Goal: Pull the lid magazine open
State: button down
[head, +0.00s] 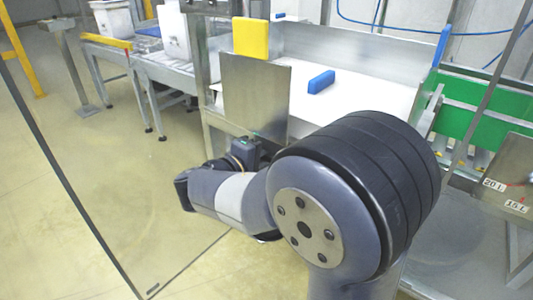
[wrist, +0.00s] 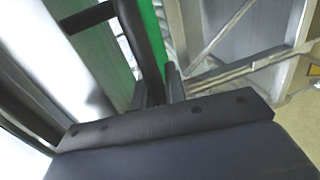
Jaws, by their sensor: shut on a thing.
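In the wrist view my gripper (wrist: 158,92) is shut on a black bar handle (wrist: 140,45). The bar runs up between the two fingers and bends left toward a pale metal and green panel (wrist: 90,65). In the head view my arm reaches to the metal front plate (head: 255,95) of a tray-like metal bin with a white floor (head: 370,88), which may be the lid magazine. My fingertips and the handle are hidden there. I cannot tell how far the magazine is open.
A blue block (head: 321,81) lies on the white floor and a yellow block (head: 251,38) stands at its back left. A green panel (head: 470,125) is at right. Roller tables with white boxes (head: 174,35) stand at the back left. The floor at left is clear behind a transparent pane.

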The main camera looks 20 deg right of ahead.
dwell(0.3)
jog(key=v, duration=0.3)
jog(key=shift+s+a+f, duration=0.3)
jog(key=c, duration=1.7)
grip_release()
jog(key=shift+c, duration=0.2)
jog(key=p+v, duration=0.1)
jog(key=v, duration=0.9)
jog(key=shift+s+a+p, duration=0.25)
jog(key=shift+a+p, duration=0.05)
jog(key=shift+p, duration=0.05)
jog(key=shift+d, duration=0.1)
